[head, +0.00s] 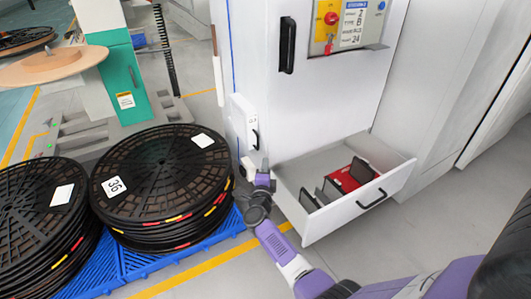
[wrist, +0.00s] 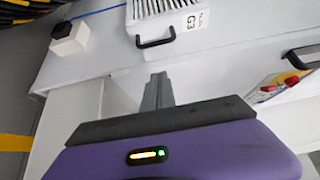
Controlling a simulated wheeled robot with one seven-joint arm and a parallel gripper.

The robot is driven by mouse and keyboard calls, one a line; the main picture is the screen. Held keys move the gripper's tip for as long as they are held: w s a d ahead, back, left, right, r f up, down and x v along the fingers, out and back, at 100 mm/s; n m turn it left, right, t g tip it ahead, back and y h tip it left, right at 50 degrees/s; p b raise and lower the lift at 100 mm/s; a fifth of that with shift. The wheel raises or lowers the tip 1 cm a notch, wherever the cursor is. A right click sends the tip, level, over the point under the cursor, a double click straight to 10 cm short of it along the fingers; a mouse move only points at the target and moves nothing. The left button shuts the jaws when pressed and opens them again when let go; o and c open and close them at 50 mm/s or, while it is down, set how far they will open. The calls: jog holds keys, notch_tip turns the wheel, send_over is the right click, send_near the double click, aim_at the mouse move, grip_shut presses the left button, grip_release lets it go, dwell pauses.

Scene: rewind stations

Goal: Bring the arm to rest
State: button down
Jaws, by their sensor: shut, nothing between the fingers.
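My arm (head: 283,250) reaches from the lower right of the head view up toward the white cabinet, bent at its joints. My gripper (head: 264,164) is at the arm's far end, left of the open drawer (head: 335,218) and close to the cabinet front. In the wrist view my gripper (wrist: 157,90) shows its grey fingers together, with nothing between them. The fingers point toward the white cabinet face (wrist: 225,60). They appear apart from the black handles, though the exact gap is hard to tell.
The open drawer holds a red item (head: 350,178) and dark dividers. Stacked black reels (head: 160,185) stand on a blue pallet (head: 150,262) at left. Grey floor (head: 400,235) is clear at right.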

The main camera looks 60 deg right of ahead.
jog(key=shift+p+v, duration=0.5)
jog(key=shift+v, duration=1.45)
